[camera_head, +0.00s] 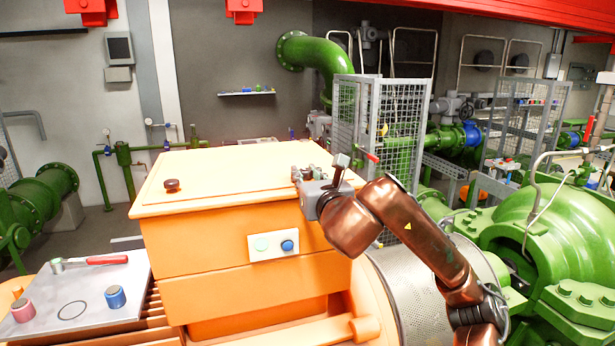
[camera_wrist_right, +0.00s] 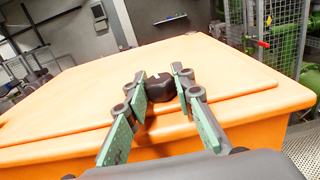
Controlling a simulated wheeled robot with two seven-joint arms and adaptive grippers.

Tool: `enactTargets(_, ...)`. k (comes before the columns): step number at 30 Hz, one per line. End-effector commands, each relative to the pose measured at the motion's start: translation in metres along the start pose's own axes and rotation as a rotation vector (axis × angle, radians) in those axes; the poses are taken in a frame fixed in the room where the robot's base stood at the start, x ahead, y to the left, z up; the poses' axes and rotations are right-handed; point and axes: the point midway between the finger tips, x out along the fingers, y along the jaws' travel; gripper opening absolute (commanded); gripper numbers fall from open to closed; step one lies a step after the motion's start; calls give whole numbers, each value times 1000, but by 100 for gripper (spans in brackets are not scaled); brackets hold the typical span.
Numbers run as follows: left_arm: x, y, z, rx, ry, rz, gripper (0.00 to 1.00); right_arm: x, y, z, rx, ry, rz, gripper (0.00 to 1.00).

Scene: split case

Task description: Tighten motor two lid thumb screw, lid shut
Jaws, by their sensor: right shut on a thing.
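The orange motor box (camera_head: 220,225) has its lid (camera_head: 235,168) lying flat and shut on top. A dark thumb screw (camera_head: 172,185) stands on the lid's left front part, apart from my gripper. My right gripper (camera_head: 306,174) is at the lid's right front part. In the right wrist view, my right gripper (camera_wrist_right: 162,88) is shut on a black thumb screw (camera_wrist_right: 160,87), with its green-padded fingers on either side. The screw's head has a small pale mark on top; its lower part is hidden. My left gripper is not in view.
A plate (camera_head: 75,290) at the lower left bears a red-handled tool (camera_head: 95,261), a pink-red knob (camera_head: 22,310) and a blue knob (camera_head: 115,296). A mesh cage (camera_head: 400,120) stands behind my right arm. Green pump machinery (camera_head: 560,240) fills the right. The lid's middle is clear.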

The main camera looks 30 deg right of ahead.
Motion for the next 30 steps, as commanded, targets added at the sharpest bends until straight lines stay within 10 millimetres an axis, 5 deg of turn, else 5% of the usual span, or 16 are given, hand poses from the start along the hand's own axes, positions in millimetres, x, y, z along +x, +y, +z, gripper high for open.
enactTargets(12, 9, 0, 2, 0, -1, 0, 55, 0, 0, 2, 2, -5, -208, 0)
enactTargets(29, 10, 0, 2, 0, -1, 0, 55, 0, -2, 3, 2, -6, -245, 0)
enactTargets(30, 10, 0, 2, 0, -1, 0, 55, 0, -2, 3, 2, -6, -245, 25)
